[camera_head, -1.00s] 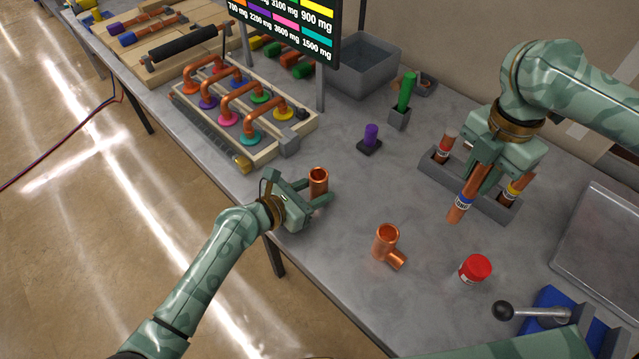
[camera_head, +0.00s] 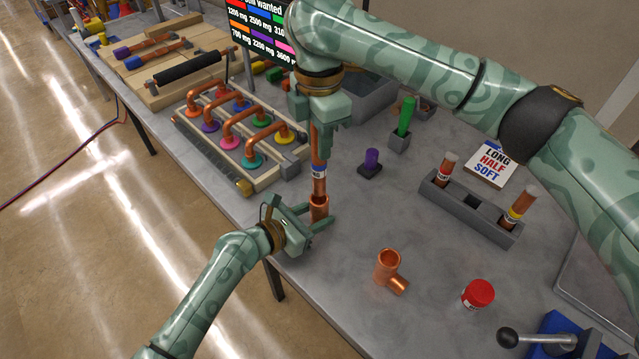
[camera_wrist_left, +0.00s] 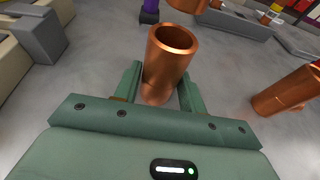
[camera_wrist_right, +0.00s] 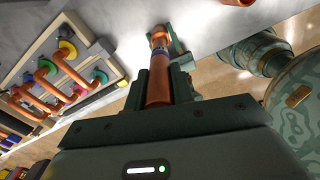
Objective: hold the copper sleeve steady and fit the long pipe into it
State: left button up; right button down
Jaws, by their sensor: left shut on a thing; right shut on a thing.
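The copper sleeve (camera_head: 319,210) stands upright near the table's front edge. My left gripper (camera_head: 314,222) is shut on it, and its open mouth faces up in the left wrist view (camera_wrist_left: 165,70). My right gripper (camera_head: 319,118) is shut on the long pipe (camera_head: 319,150), a copper pipe with a blue band, held upright above the sleeve. In the head view the pipe's lower end overlaps the sleeve's mouth. In the left wrist view the pipe's end (camera_wrist_left: 188,4) is apart from the sleeve, above and beyond its rim. The pipe also runs away from the jaws in the right wrist view (camera_wrist_right: 159,88).
A rack (camera_head: 457,213) holds two other pipes, with an empty middle slot. A copper tee (camera_head: 388,269) and a red-capped jar (camera_head: 478,294) stand to the right. A wooden frame with bent pipes (camera_head: 238,160) is at left. A purple peg (camera_head: 371,160) stands behind.

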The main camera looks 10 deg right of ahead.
aim_at(320, 167)
notch_tip(320, 167, down, 7)
jog(key=shift+r, duration=0.2)
jog(key=c, duration=1.2)
grip_release()
jog(key=shift+d+f, duration=0.1)
notch_tip(320, 167, up, 12)
jog(key=shift+r, duration=0.15)
pick_arm(q)
jog(key=o, duration=0.8)
